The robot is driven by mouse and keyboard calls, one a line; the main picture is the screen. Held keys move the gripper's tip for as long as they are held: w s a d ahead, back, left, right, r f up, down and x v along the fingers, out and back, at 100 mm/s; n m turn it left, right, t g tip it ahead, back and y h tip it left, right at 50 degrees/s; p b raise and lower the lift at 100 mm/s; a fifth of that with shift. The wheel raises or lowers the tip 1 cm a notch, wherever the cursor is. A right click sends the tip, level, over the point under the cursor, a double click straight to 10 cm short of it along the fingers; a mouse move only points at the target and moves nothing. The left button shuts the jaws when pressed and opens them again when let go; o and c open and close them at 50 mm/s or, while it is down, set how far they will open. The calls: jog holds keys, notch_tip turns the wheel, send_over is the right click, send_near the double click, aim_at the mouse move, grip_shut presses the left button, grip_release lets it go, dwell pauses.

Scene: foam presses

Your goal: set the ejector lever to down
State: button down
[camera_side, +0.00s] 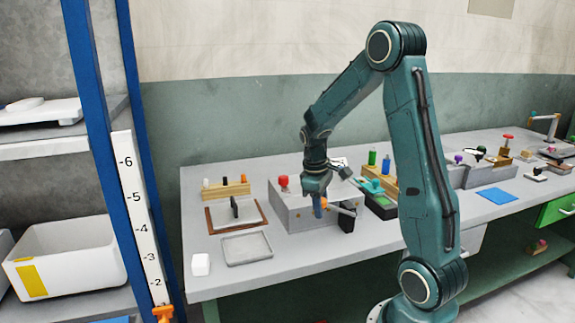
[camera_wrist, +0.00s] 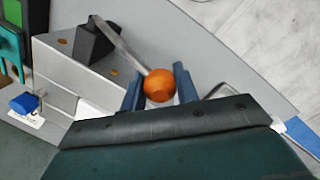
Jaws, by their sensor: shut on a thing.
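The ejector lever (camera_side: 342,210) is a thin metal bar on the front of a grey press box (camera_side: 290,212). It runs from a black pivot block (camera_side: 347,222) to an orange ball knob, rising slightly to the left in the side view. In the wrist view the bar (camera_wrist: 122,46) and the orange knob (camera_wrist: 160,86) show clearly. My gripper (camera_side: 319,207) is at the knob end. Its two blue-grey fingers, also seen in the wrist view (camera_wrist: 159,74), are shut on the knob, one on each side. The fingers partly hide the knob in the side view.
A red knob (camera_side: 283,182) stands on the box top. A brown-framed tray (camera_side: 212,230), a grey tray (camera_side: 246,248) and a white block (camera_side: 200,264) lie to the left. A blue knob (camera_wrist: 25,103) with an unreadable label shows in the wrist view. The table front is near.

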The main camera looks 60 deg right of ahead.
jog(key=f, duration=0.1)
jog(key=f+g+h, duration=0.1)
jog(key=a+f+g+h, duration=0.1)
jog(key=shift+w+f, duration=0.3)
jog(key=shift+w, duration=0.1)
jog(key=shift+a+f+g+h, duration=0.1)
jog(key=shift+f+g+h, duration=1.05)
jog(key=shift+f, duration=0.35)
jog(key=c, duration=1.1)
grip_release()
jog(key=shift+o, duration=0.2)
jog(key=shift+w+r, duration=0.1)
jog(key=shift+v, duration=0.8)
jog(key=v, duration=1.2)
